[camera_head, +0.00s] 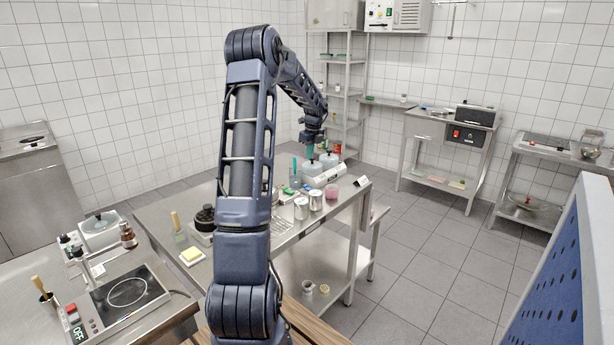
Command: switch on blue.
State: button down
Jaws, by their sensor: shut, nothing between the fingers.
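My arm reaches up and over the steel table (158,222), and my gripper (310,149) points down at its far end. The gripper is small here; it is shut and holds nothing that shows. Just below it, a white appliance (328,178) with pale rounded parts on top stands at the table's far end. A teal patch shows at the gripper's tip. I cannot tell whether it touches the appliance, and no blue switch can be made out at this size.
Metal cans (301,208), a pink container (332,193) and small items crowd the table by the appliance. A hotplate (127,292) stands on the counter at lower left. A blue perforated panel (555,290) fills the right edge. The tiled floor (425,235) is clear.

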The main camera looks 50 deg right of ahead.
aim_at(306, 186)
jog(key=f, duration=0.4)
jog(key=w+f, duration=0.1)
jog(key=f, duration=0.8)
jog(key=shift+w, duration=0.35)
jog(key=shift+w+f, duration=0.1)
jog(key=shift+f, duration=0.3)
jog(key=shift+w+f+g, duration=0.15)
jog(key=shift+f+g, duration=0.1)
jog(key=shift+g, duration=0.05)
jog(key=shift+s, duration=0.2)
jog(key=shift+s+r, duration=0.25)
jog(key=shift+s, duration=0.35)
notch_tip(306, 186, up, 14)
jog(key=w, duration=0.2)
